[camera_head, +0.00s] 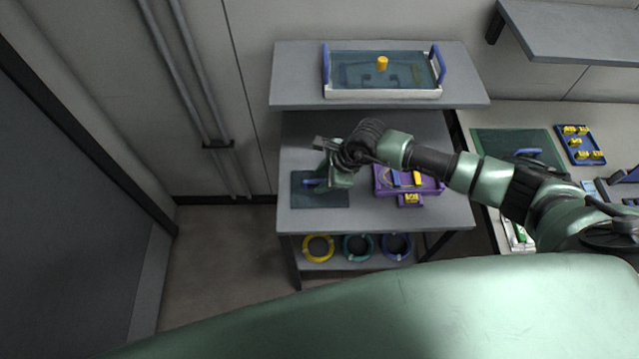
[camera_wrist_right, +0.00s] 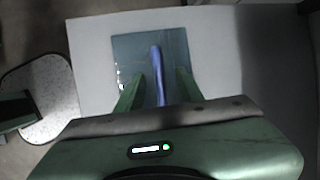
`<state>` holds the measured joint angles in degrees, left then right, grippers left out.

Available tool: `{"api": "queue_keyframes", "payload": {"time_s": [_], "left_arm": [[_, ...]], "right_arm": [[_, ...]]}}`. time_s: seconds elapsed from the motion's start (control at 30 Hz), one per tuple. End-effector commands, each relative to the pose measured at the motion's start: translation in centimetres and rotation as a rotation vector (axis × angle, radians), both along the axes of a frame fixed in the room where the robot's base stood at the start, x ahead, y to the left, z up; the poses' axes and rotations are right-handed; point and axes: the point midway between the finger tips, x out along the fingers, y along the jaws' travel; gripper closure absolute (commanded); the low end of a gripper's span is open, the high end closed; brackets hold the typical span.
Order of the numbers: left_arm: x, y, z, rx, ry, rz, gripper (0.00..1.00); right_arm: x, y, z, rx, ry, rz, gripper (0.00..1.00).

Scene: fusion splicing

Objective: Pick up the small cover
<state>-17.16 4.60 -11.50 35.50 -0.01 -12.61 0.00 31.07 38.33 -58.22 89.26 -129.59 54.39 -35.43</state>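The small cover appears to be a dark teal, square plate (camera_head: 328,199) with a blue bar handle, lying flat on the left of the grey middle shelf. The right wrist view shows the plate (camera_wrist_right: 125,50) and its bar handle (camera_wrist_right: 155,62). My right gripper (camera_head: 329,178) is over this plate, pointing down. In the right wrist view its two green fingers (camera_wrist_right: 159,88) are apart, one on each side of the handle, with a gap on both sides. I cannot tell how high the fingertips are. My left gripper is not in view.
A purple tray (camera_head: 432,187) with yellow parts sits right of the plate. The upper shelf (camera_head: 295,93) overhangs behind and bears a white tray (camera_head: 385,94) with blue handles. Several coiled rings lie on the lower shelf. A workbench with a blue tray (camera_head: 584,157) stands at the right.

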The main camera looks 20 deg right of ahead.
Motion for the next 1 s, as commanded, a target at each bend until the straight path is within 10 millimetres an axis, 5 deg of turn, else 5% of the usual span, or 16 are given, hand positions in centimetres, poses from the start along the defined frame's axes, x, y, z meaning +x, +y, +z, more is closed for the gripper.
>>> {"api": "queue_keyframes", "payload": {"time_s": [0.27, 0.43, 1.0], "left_arm": [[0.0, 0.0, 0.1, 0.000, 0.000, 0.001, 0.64], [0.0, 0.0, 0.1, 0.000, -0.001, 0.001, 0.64], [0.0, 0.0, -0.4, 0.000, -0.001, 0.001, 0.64]], "right_arm": [[0.1, 0.1, -0.4, 0.001, 0.000, 0.000, 0.63], [0.1, 0.1, -0.4, 0.001, 0.000, 0.000, 1.00], [0.2, 0.2, 1.3, 0.003, -0.004, 0.002, 1.00]]}}
